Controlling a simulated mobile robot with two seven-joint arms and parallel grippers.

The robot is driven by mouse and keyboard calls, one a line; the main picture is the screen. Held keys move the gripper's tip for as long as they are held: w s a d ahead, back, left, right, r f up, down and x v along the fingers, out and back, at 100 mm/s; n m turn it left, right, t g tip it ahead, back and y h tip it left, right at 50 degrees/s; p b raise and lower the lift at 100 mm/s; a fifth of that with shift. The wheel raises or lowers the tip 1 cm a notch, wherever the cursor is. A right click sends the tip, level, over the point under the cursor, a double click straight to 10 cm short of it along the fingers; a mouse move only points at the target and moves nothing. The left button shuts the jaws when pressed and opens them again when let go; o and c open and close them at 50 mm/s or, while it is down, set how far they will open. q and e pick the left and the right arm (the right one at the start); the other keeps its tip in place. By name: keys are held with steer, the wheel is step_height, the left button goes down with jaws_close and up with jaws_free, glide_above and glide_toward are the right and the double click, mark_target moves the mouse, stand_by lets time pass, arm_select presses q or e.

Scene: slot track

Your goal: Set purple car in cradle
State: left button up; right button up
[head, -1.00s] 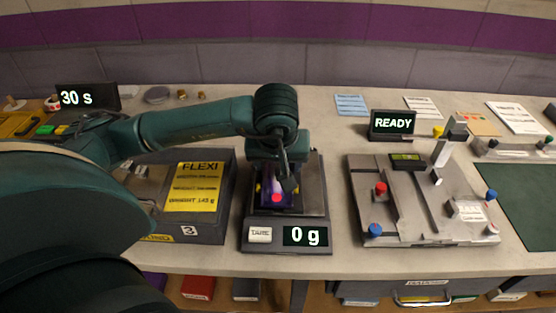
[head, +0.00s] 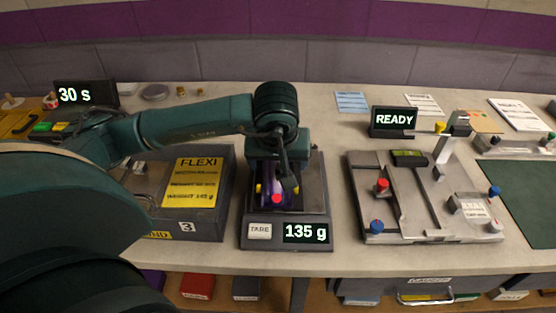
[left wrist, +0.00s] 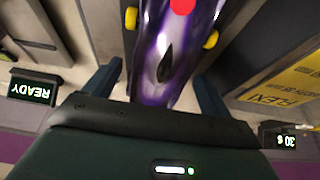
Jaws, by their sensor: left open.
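The purple car (head: 278,199), with a red spot and yellow wheels, sits on the scale (head: 314,207), whose display (head: 306,233) reads 135 g. In the left wrist view the car (left wrist: 165,50) shows glossy purple with a dark slit. My left gripper (head: 277,184) is over the car from above. Its fingers (left wrist: 158,88) are open, one on each side of the car's end, with gaps visible. My arm hides much of the car and the scale's pan. I cannot tell whether a cradle lies beneath the car.
Left of the scale stands a grey box with a yellow FLEXI label (head: 193,184). Right of it is a grey fixture plate (head: 405,210) with red and blue knobs and an upright post. A READY display (head: 394,121) stands behind. Bare counter separates scale and fixture.

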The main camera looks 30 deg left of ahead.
mark_target(278, 183)
arm_select(q)
steer(key=shift+r, duration=0.1)
steer(key=shift+r+p, duration=0.25)
steer(key=shift+p, duration=0.15)
steer(key=p+v, duration=0.1)
steer(key=v, duration=1.1)
steer(key=shift+r+p, duration=0.2)
steer(key=shift+p, duration=0.15)
arm_select(e)
steer(key=shift+s+d+r, duration=0.1)
steer(key=shift+d+r, duration=0.25)
steer(key=shift+d, duration=0.05)
steer(key=shift+f, duration=0.2)
